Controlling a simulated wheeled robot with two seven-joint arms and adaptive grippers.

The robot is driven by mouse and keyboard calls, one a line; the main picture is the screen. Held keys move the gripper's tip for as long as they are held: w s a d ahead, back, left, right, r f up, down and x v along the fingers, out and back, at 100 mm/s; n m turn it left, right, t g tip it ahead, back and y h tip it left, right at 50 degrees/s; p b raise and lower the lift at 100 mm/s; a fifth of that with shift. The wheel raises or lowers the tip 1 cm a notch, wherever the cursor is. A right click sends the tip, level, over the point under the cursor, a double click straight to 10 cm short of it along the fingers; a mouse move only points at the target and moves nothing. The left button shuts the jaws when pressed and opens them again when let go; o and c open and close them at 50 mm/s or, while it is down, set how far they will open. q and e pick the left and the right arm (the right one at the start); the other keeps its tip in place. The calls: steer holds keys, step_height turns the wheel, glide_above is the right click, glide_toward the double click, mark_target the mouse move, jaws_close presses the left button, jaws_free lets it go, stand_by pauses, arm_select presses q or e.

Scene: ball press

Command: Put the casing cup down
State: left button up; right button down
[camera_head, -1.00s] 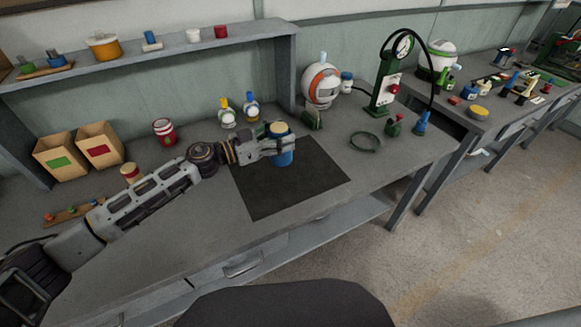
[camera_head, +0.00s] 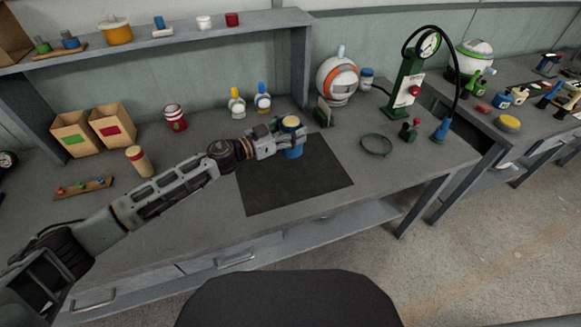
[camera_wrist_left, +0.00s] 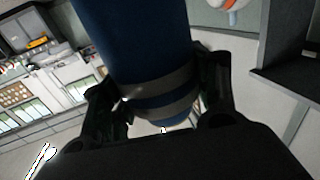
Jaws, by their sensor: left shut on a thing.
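The casing cup, a blue cylinder with a tan top (camera_head: 291,123), is upright in my left gripper (camera_head: 283,140) at the far edge of the dark mat (camera_head: 295,182). The gripper is shut around its side. In the left wrist view the cup (camera_wrist_left: 135,45) shows as a large blue body with grey bands between the two dark fingers (camera_wrist_left: 165,105). Whether its base touches the mat cannot be told. My right gripper is not in view.
Two bottles (camera_head: 237,103) (camera_head: 263,99) stand behind the gripper. A white and orange helmet-like ball (camera_head: 337,80), a green ring (camera_head: 376,145) and a green gauge stand (camera_head: 408,85) are to the right. Open boxes (camera_head: 75,135) and a tan cylinder (camera_head: 139,160) are to the left. The mat's front is clear.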

arm_select(q)
steer(key=shift+w+a+n+t, duration=0.25)
steer(key=shift+w+n+t, duration=0.05)
steer(key=shift+w+t, duration=0.15)
steer(key=shift+w+a+r+y, duration=0.1)
steer(key=shift+w+a+y, duration=0.05)
steer(key=shift+y, duration=0.15)
steer(key=shift+w+a+t, duration=0.1)
steer(key=shift+w+t, duration=0.05)
steer(key=shift+t, duration=0.1)
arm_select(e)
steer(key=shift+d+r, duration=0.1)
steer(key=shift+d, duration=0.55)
